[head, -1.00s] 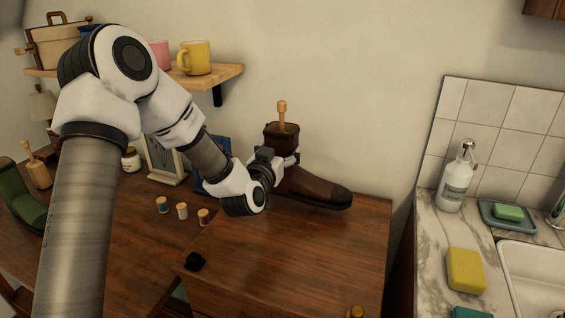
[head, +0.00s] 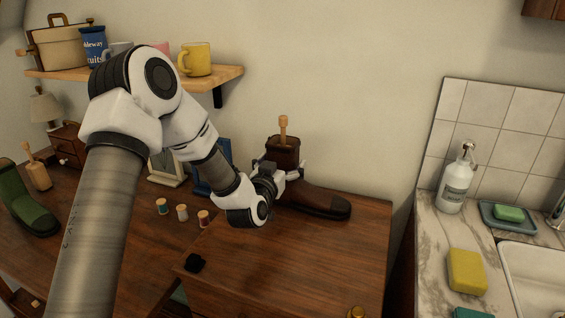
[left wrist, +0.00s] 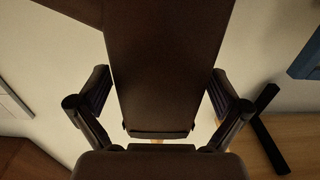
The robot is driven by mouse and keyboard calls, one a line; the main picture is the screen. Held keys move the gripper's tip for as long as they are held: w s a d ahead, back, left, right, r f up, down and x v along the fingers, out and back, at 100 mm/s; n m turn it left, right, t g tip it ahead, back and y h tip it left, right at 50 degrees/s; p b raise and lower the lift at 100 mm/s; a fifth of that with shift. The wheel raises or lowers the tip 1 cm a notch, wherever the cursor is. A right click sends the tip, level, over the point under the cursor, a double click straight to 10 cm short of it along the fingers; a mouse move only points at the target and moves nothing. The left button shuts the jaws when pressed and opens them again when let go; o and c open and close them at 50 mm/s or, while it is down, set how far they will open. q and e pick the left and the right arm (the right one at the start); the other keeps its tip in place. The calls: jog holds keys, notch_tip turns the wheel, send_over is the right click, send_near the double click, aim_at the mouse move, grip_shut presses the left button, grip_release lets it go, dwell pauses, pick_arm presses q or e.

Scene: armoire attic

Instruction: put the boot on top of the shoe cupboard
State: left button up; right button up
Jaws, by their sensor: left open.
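The brown boot (head: 322,203) stands upright on the wooden top of the shoe cupboard (head: 330,245), toe pointing right. A wooden peg handle (head: 283,128) sticks up from its shaft. My left gripper (head: 282,170) is open at the shaft, with a finger on either side. In the left wrist view the boot's dark shaft (left wrist: 160,65) lies between the two spread fingers, with gaps beside them. My right gripper is not in view.
A green boot (head: 22,205) and several spools (head: 182,210) are on the left, with picture frames behind. A small black object (head: 195,262) lies on the cupboard's left edge. A shelf with mugs (head: 195,58) hangs above. A sink counter (head: 430,235) is right.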

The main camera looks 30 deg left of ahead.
pick_arm(q)
jog(key=shift+r, duration=0.35)
jog(key=v, duration=1.2)
jog(key=shift+f, duration=0.2)
